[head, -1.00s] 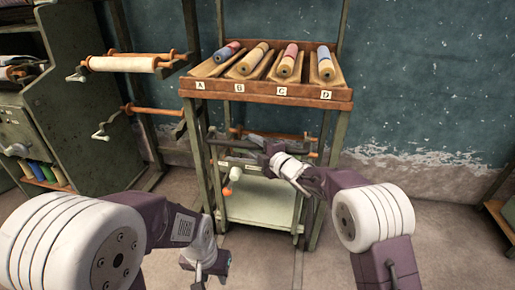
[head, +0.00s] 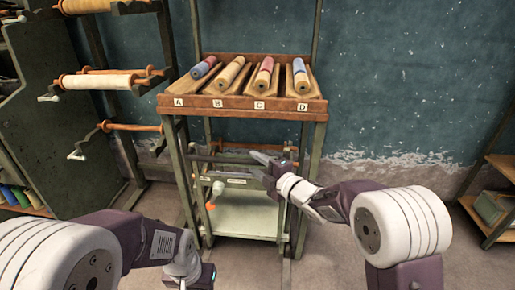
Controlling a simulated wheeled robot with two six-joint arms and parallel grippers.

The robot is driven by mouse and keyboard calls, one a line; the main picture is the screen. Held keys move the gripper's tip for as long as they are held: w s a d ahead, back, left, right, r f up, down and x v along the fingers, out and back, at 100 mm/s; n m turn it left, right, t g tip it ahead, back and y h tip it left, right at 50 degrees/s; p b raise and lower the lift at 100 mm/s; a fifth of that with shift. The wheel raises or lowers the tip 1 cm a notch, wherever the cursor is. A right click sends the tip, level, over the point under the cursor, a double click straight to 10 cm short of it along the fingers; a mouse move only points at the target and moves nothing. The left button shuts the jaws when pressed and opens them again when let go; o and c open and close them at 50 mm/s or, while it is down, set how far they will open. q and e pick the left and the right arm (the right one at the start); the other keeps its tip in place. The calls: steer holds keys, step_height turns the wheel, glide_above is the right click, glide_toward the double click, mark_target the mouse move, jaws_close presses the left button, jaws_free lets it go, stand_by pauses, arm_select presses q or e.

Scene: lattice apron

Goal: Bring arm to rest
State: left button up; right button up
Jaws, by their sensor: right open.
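My right arm (head: 345,200) comes in from the right and reaches across the front of the wooden stand. Its gripper (head: 263,160) is open in front of the stand's lower part, below the top tray. I see nothing held in it. My left arm (head: 130,240) comes in from the lower left and bends down. Its gripper (head: 195,277) is at the bottom edge, partly cut off, and its fingers do not show clearly.
The stand's tray (head: 240,104) has slots labelled A to D, with a roll in each. A green shelf (head: 213,225) is underneath. Rollers on a rack (head: 98,82) stand at left. A low shelf (head: 492,205) is at far right. Floor between is clear.

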steer(key=s+d+m+t+h, duration=0.15)
steer(key=d+m+h, duration=0.5)
steer(key=d, duration=0.65)
steer(key=s+d+f+m+g+h, duration=0.4)
steer(key=s+d+f+m, duration=0.4)
steer(key=s+f, duration=0.1)
steer(key=s+d+f+m+g, duration=0.1)
steer(key=s+f+m+g, duration=0.25)
steer(key=s, duration=0.25)
steer(key=s+f+m+g+p, duration=0.1)
steer(key=s+f+m+g, duration=0.25)
steer(key=s, duration=0.35)
steer(key=s+d+f+m+g, duration=0.1)
steer(key=s+f+m+g, duration=0.1)
steer(key=s+m, duration=0.3)
step_height(320, 180, up, 34)
steer(key=s+n+p, duration=0.1)
steer(key=p, duration=3.3)
steer(key=shift+f+n, duration=0.1)
steer(key=shift+n, duration=0.15)
